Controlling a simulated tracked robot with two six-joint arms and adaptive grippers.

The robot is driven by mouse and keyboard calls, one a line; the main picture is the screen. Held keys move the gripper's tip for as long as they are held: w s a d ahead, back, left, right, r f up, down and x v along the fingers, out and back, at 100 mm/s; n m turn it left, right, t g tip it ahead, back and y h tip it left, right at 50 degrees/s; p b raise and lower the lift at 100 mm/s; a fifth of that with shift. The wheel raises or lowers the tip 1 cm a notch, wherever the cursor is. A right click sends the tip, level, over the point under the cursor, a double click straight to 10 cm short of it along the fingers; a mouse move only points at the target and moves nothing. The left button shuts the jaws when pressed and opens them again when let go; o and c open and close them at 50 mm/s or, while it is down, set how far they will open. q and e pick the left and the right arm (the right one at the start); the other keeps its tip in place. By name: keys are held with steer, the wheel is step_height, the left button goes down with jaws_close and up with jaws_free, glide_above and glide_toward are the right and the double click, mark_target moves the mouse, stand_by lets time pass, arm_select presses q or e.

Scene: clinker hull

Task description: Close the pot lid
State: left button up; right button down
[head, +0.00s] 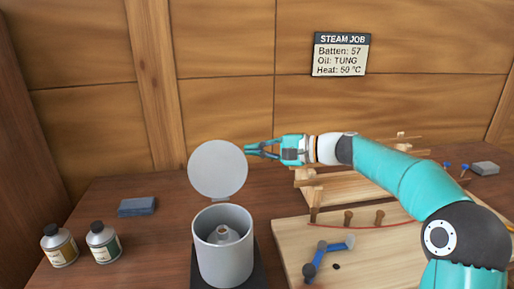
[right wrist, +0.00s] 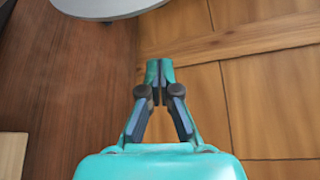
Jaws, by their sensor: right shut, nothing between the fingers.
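The grey cylindrical pot (head: 222,262) stands on a dark base in the lower middle of the head view. Its round lid (head: 218,169) stands open, upright on a hinge at the pot's back rim. A small knob-like part shows inside the pot. My right gripper (head: 248,149) is shut and empty, with its fingertips close to the lid's upper right edge; I cannot tell if they touch. In the right wrist view the shut fingertips (right wrist: 160,66) show, and the lid's edge (right wrist: 105,8) is at the top, apart from them. My left gripper is not in view.
Two bottles (head: 59,246) (head: 103,243) and a blue-grey block (head: 137,207) stand left of the pot. A wooden board (head: 300,240) with pegs, a red line and a blue tool (head: 322,260) lies to the right. A sign (head: 340,54) hangs on the wall.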

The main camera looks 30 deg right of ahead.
mark_target(227, 152)
steer(key=p+x, duration=0.2)
steer(key=x, duration=0.6)
steer(key=s, duration=0.2)
steer(key=s+a+r, duration=0.1)
steer(key=s, duration=0.1)
steer(key=shift+r+b, duration=0.1)
steer(key=shift+b, duration=0.2)
